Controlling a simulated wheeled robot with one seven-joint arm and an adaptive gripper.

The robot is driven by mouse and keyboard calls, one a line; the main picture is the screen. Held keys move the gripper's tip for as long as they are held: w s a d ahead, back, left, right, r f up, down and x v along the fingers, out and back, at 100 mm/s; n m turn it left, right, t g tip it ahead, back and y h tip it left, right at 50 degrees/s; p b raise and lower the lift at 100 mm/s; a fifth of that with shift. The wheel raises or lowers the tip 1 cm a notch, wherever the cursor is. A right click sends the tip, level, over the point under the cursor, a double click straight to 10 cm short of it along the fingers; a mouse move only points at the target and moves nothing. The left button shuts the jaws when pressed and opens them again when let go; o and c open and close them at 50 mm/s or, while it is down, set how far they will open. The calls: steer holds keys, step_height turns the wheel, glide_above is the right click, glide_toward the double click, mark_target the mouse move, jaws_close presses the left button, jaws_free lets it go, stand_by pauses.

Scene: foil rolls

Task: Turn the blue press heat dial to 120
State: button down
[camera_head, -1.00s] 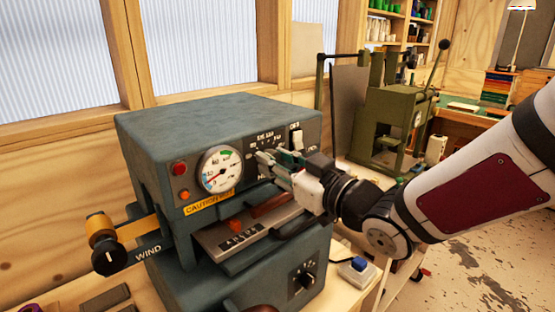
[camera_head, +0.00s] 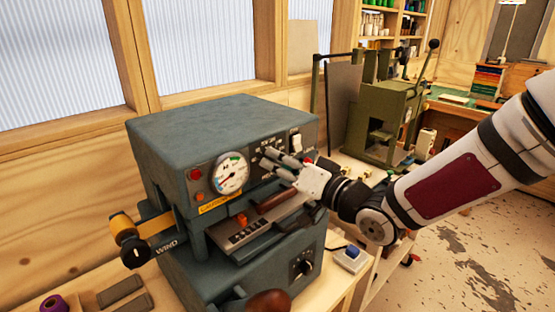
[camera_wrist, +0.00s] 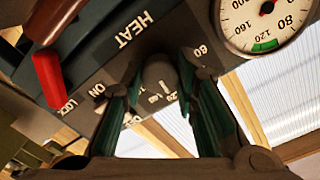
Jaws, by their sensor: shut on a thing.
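The blue-grey press (camera_head: 215,120) stands on the bench, with its heat dial on the front panel right of the gauge. In the wrist view the dial (camera_wrist: 160,74) is a round grey knob beside the word HEAT. My gripper (camera_wrist: 158,82) has one finger on each side of it and is shut on it. A 60 shows on the scale, but fingers cover part of the markings. I cannot read the dial's setting for sure.
The round gauge (camera_head: 230,173) sits left of my fingers, a white switch (camera_head: 297,142) right of them. A red lever (camera_wrist: 47,80) marked LOCK shows in the wrist view. A lower knob (camera_head: 302,263) is on the base. A green press (camera_head: 388,115) stands behind.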

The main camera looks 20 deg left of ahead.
steer(key=shift+m+p, duration=0.3)
steer(key=shift+m, duration=0.3)
steer(key=c, duration=1.2)
jaws_free()
steer(key=shift+c, duration=0.2)
steer(key=v, duration=1.2)
steer(key=shift+w, duration=0.1)
